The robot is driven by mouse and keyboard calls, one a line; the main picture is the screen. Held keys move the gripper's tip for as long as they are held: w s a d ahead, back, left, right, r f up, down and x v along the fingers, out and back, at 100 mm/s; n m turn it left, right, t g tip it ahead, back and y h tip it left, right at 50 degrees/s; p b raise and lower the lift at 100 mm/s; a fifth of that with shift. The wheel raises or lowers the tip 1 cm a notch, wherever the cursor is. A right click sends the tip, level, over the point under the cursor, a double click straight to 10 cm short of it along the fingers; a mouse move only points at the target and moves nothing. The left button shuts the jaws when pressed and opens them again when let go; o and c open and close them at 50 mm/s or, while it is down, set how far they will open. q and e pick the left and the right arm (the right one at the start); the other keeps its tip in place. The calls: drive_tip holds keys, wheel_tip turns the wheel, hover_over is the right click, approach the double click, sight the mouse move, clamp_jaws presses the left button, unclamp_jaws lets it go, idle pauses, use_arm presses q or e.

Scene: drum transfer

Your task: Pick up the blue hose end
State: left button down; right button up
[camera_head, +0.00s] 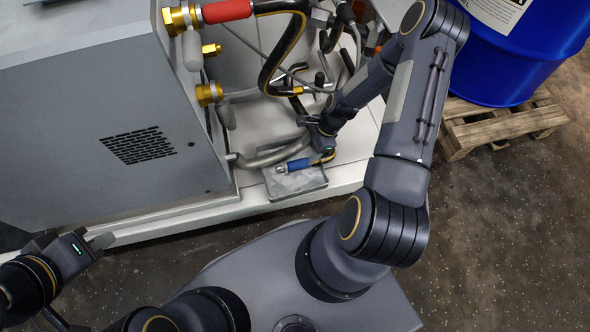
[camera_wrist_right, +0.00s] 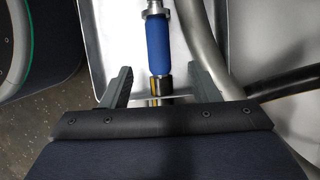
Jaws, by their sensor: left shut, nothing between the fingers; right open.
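The blue hose end (camera_head: 298,164) lies over a small grey metal tray (camera_head: 296,184) on the pale platform. In the right wrist view the blue hose end (camera_wrist_right: 158,48) points away from me, with a metal tip at the top and a dark, yellow-marked part below. My right gripper (camera_head: 320,156) is at the hose end; in its wrist view the two fingers (camera_wrist_right: 160,82) stand apart, one on each side of the hose, with gaps showing. My left gripper (camera_head: 108,240) is shut and empty at the lower left, far from the hose.
A grey cabinet (camera_head: 110,120) with brass fittings and a red-sleeved hose (camera_head: 227,11) stands left of the tray. Pipes and black hoses crowd behind it. A blue drum (camera_head: 525,50) stands on a wooden pallet (camera_head: 500,125) at the right. The floor at lower right is clear.

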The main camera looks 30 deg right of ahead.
sight(300, 162)
drive_tip(key=b+x, duration=0.1)
drive_tip(key=x, duration=0.2)
drive_tip(key=b+x, duration=0.2)
drive_tip(key=x, duration=0.2)
drive_tip(key=shift+a+f, duration=0.15)
drive_tip(key=shift+a, duration=0.2)
clamp_jaws()
